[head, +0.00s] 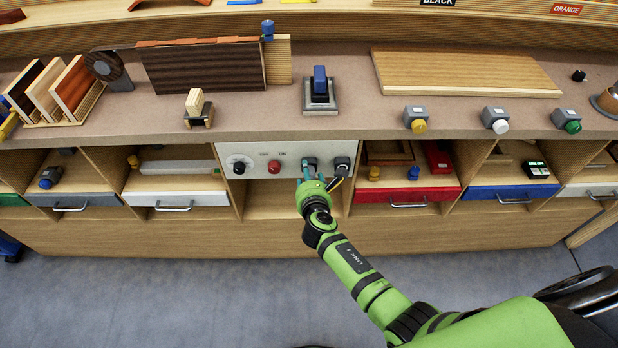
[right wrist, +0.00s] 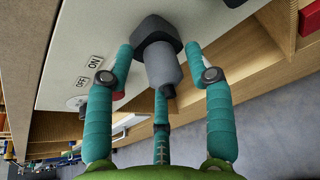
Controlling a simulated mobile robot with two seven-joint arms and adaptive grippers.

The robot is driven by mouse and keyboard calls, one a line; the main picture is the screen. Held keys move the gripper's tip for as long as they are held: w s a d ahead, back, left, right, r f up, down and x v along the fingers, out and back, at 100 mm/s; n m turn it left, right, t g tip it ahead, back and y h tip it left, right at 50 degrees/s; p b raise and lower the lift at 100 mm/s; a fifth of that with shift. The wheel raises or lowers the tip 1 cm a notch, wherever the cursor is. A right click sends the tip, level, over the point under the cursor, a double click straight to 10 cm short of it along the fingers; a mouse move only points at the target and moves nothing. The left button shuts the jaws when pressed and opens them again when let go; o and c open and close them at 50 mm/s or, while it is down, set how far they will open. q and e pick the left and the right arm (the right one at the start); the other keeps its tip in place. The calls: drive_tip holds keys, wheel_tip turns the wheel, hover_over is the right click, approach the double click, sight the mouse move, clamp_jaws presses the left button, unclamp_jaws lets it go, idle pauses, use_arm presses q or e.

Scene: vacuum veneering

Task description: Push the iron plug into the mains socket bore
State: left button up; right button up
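The iron plug (right wrist: 164,68) has a grey round body and stands against the pale control panel (head: 262,152). A black angular collar (right wrist: 155,32) is at its panel end. I cannot tell how deep it sits, and the mains socket bore is hidden behind it. My right gripper (head: 312,174) is at the panel front. In the right wrist view its three teal fingers (right wrist: 160,62) surround the plug, two tips close against the collar's sides. The third finger is below, its tip partly hidden. My left gripper is not in view.
A similar dark fitting (head: 342,164) is just right of my gripper. A red button (head: 274,166) and a dark dial (head: 239,165) are to its left. The bench top (head: 350,118) overhangs above.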

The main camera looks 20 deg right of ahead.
drive_tip(key=shift+s, duration=0.15)
drive_tip(key=v, duration=1.2)
drive_tip(key=shift+r, duration=0.1)
idle(0.3)
drive_tip(key=s+d+f+m+g+y, duration=0.15)
drive_tip(key=s+f+m, duration=0.3)
drive_tip(key=f, duration=0.45)
drive_tip(key=s+f+m+g, duration=0.35)
drive_tip(key=s+f, duration=0.25)
drive_tip(key=f, duration=0.3)
drive_tip(key=s+d+f+m+g+y, duration=0.1)
drive_tip(key=s+f+m+g, duration=0.1)
drive_tip(key=s+f+m, duration=0.45)
drive_tip(key=s+d+f+m+g, duration=0.2)
drive_tip(key=s+f+m, duration=0.4)
drive_tip(key=s, duration=0.5)
drive_tip(key=s+d+f+m+g, duration=0.3)
drive_tip(key=s+f+m, duration=0.4)
drive_tip(key=s, duration=0.4)
drive_tip(key=shift+s+g, duration=0.25)
drive_tip(key=shift+g, duration=0.05)
